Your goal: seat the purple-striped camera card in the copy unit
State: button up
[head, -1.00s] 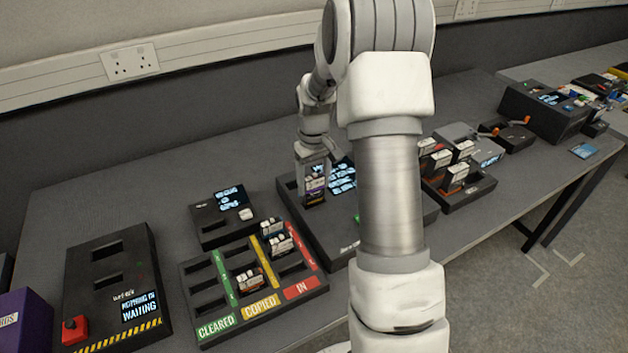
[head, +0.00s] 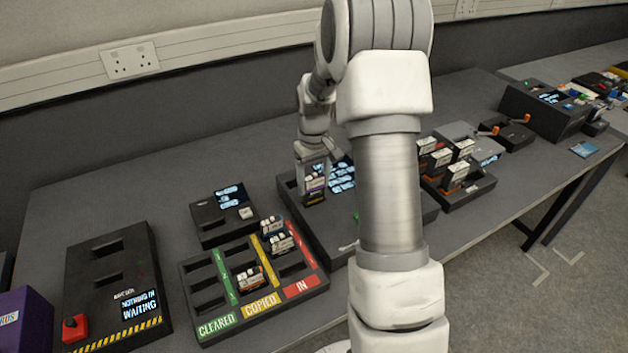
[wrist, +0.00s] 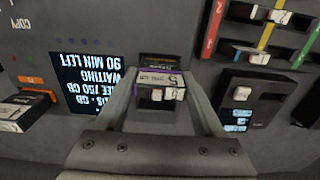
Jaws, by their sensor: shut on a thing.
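The purple-striped camera card (wrist: 160,78) is between my gripper's fingers in the wrist view, its white label and purple stripe showing. My gripper (head: 315,183) is shut on it in the head view, over the dark copy unit (head: 292,205). In the wrist view, a dark slot area with small yellow lettering (wrist: 160,59) lies just beyond the card. I cannot tell whether the card's lower end is inside a slot or just above it. The copy unit's lit screen (wrist: 87,83) is left of the card in the wrist view.
A sorting tray (head: 215,327) with red, yellow and green strips holds several cards left of the copy unit. A small screen unit (head: 205,222) stands behind it. Another card (wrist: 25,110) stands in the copy unit at the wrist view's left. A card rack (head: 465,197) stands at right.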

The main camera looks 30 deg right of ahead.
aim_at(314, 174)
jog(key=shift+f+b, duration=0.9)
jog(key=shift+f, duration=0.65)
dwell(1.6)
jog(key=o, duration=1.4)
jog(key=shift+r+p, duration=2.7)
jog(key=shift+r, duration=1.1)
